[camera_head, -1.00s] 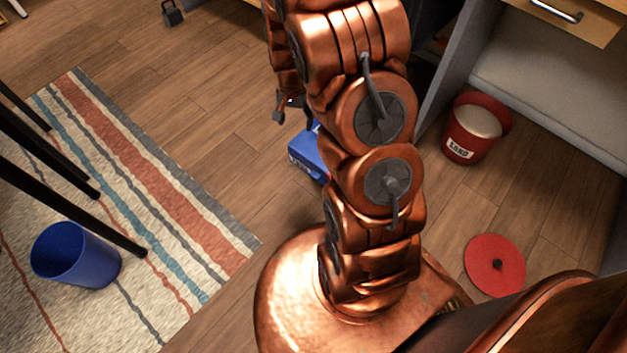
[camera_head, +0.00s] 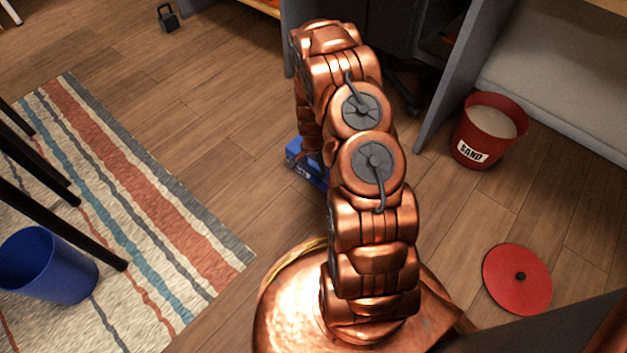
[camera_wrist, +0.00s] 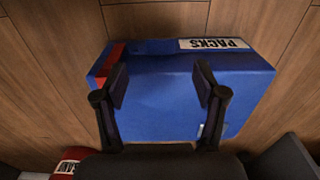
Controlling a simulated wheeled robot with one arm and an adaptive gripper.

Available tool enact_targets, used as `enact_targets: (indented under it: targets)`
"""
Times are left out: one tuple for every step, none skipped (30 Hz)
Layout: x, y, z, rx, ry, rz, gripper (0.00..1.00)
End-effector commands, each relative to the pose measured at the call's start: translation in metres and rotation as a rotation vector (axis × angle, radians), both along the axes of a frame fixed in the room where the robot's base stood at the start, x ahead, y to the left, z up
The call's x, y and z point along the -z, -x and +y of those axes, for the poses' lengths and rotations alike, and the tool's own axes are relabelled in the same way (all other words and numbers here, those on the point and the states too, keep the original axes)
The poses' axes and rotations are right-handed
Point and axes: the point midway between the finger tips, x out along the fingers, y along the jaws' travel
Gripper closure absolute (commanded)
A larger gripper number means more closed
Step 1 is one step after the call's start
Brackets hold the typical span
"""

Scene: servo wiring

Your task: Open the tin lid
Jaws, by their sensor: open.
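A blue box-shaped tin (camera_wrist: 185,100) with a white "PACKS" label (camera_wrist: 213,44) sits on the wooden floor. A red piece (camera_wrist: 108,64) shows at its left end in the wrist view. The tin's flat blue top appears closed, but I cannot make out the lid's edge clearly. The tin also shows in the head view (camera_head: 293,152), partly hidden behind my arm. My gripper (camera_wrist: 160,82) is open and empty, its two fingers apart over the tin in the wrist view. I cannot tell whether they touch it. In the head view my arm hides the gripper.
A red bucket of sand (camera_head: 475,148) stands right of my arm, with a round red lid (camera_head: 517,279) on the floor nearby. A grey cabinet panel (camera_head: 447,85) rises behind. A striped rug (camera_head: 165,220), dark legs and a blue bin (camera_head: 50,265) are at left.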

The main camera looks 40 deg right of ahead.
Motion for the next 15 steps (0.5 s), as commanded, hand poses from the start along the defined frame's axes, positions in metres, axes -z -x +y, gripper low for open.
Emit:
enact_targets:
  targets:
    - [0.004, 0.0, 0.0, 0.0, 0.0, 0.0, 0.29]
    - [0.006, 0.0, 0.0, 0.0, 0.0, 0.0, 0.29]
    - [0.01, 0.0, 0.0, 0.0, 0.0, 0.0, 0.29]
    - [0.013, 0.0, 0.0, 0.0, 0.0, 0.0, 0.29]
    - [0.017, 0.0, 0.0, 0.0, 0.0, 0.0, 0.29]
    - [0.022, 0.0, 0.0, 0.0, 0.0, 0.0, 0.29]
    - [0.026, 0.0, 0.0, 0.0, 0.0, -0.001, 0.29]
    - [0.031, 0.0, 0.0, 0.0, 0.001, -0.001, 0.29]
    - [0.037, -0.001, 0.0, 0.0, 0.001, -0.001, 0.29]
    - [0.042, -0.001, 0.0, 0.0, 0.001, -0.001, 0.29]
    - [0.046, 0.0, 0.0, 0.0, 0.0, -0.001, 0.29]
    - [0.053, 0.0, 0.0, 0.0, 0.0, -0.001, 0.29]
    - [0.057, 0.0, 0.0, 0.0, -0.001, 0.0, 0.29]
    - [0.061, 0.0, 0.0, 0.0, -0.001, 0.0, 0.29]
    - [0.065, 0.0, 0.0, 0.0, -0.001, 0.0, 0.29]
